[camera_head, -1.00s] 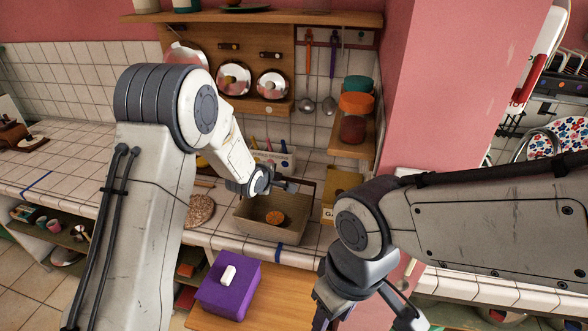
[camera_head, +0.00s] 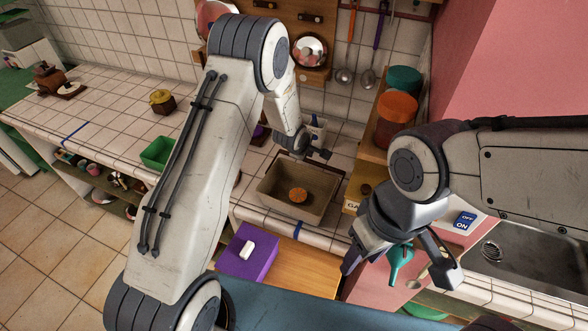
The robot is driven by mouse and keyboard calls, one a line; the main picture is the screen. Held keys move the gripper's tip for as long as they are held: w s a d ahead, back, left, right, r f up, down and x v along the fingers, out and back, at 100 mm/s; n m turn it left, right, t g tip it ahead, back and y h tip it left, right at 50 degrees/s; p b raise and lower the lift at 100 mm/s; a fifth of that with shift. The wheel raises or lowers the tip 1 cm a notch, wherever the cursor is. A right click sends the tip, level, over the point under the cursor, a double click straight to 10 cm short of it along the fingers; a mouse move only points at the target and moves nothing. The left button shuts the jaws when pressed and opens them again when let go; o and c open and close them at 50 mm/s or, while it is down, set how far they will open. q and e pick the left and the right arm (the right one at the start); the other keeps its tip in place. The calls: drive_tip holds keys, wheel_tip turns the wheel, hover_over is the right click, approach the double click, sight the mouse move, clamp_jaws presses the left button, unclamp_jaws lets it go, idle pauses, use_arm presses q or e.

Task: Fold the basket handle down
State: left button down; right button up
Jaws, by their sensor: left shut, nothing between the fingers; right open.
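The tan basket (camera_head: 268,200) stands on the tiled counter in the middle of the view. A round orange-brown item (camera_head: 297,195) lies inside it. A dark bar shows along the basket's far side and may be the handle; its exact pose is unclear. My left gripper (camera_head: 322,154) is shut and empty, just above and behind the basket's far rim; I cannot tell whether it touches the bar. My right gripper (camera_head: 398,266) is open and empty, to the right and nearer, with its fingers pointing down, away from the basket.
A purple box (camera_head: 246,262) with a white knob sits on a wooden surface in front of the basket. A wall shelf with an orange canister (camera_head: 396,120) stands behind right. A green tray (camera_head: 158,152) is left; a sink (camera_head: 525,262) is right. The far-left counter is mostly clear.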

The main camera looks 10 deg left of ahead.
use_arm(q)
drive_tip(key=shift+d+b+x, duration=0.25)
drive_tip(key=shift+b+x, duration=0.05)
drive_tip(key=shift+x, duration=0.7)
drive_tip(key=shift+f, duration=0.1)
